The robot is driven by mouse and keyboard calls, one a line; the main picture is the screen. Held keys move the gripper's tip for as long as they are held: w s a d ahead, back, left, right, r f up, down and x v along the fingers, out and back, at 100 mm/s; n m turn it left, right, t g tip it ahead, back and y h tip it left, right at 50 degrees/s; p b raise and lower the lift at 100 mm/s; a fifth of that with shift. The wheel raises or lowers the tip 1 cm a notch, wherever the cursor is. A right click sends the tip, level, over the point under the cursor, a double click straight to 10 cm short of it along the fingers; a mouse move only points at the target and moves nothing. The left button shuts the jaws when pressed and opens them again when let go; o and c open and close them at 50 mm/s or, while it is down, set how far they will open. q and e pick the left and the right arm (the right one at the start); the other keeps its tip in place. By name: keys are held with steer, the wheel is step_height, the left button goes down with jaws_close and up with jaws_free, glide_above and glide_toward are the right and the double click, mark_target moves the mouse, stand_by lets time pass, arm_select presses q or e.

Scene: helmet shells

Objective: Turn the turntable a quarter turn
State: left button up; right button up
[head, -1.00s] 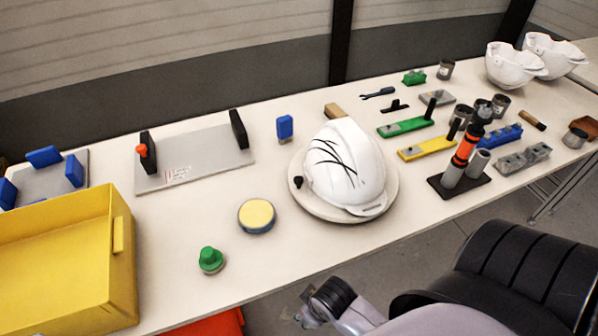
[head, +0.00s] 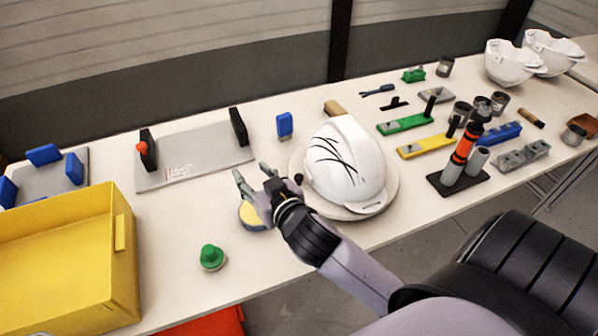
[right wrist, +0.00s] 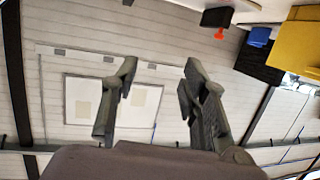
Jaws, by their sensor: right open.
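The turntable (head: 393,193) is a pale round disc on the table, mostly covered by a white helmet shell (head: 340,160) with black lines on its side. A small dark knob (head: 298,178) shows at the disc's left edge. My right gripper (head: 251,175) is open and empty, just left of the turntable and above the table. Its wrist hides part of the disc's left front edge. In the right wrist view the two fingers (right wrist: 158,85) are apart with nothing between them, and the turntable is out of that view. My left gripper is not in view.
A yellow-topped round pad (head: 250,216) lies partly behind my right gripper. A green knob (head: 211,256) and a yellow bin (head: 70,270) are to the left. A grey plate with black uprights (head: 195,157) lies behind. A stand with an orange-banded tool (head: 465,150) is to the right.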

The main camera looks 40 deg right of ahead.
steer(key=w+a+r+n+t+y, duration=0.2)
steer(key=a+r+n+y, duration=0.3)
steer(key=r, duration=0.4)
steer(key=w+a+r+n+t+y, duration=0.2)
steer(key=a+r+n+y, duration=0.1)
steer(key=a+r+y, duration=0.45)
steer(key=s+a+r+n+g+y, duration=0.2)
steer(key=a+n+g+y, duration=0.3)
steer(key=n+g+y, duration=0.35)
steer(key=m+g+h, duration=0.5)
steer(key=g+h, duration=0.6)
steer(key=h, duration=0.9)
glide_toward(299, 176)
steer(key=f, duration=0.4)
steer(key=f+p, duration=0.1)
steer(key=f, duration=0.3)
steer(key=shift+s+a+f+p, duration=0.15)
steer(key=shift+a+f+p, duration=0.05)
steer(key=shift+f+p, duration=0.15)
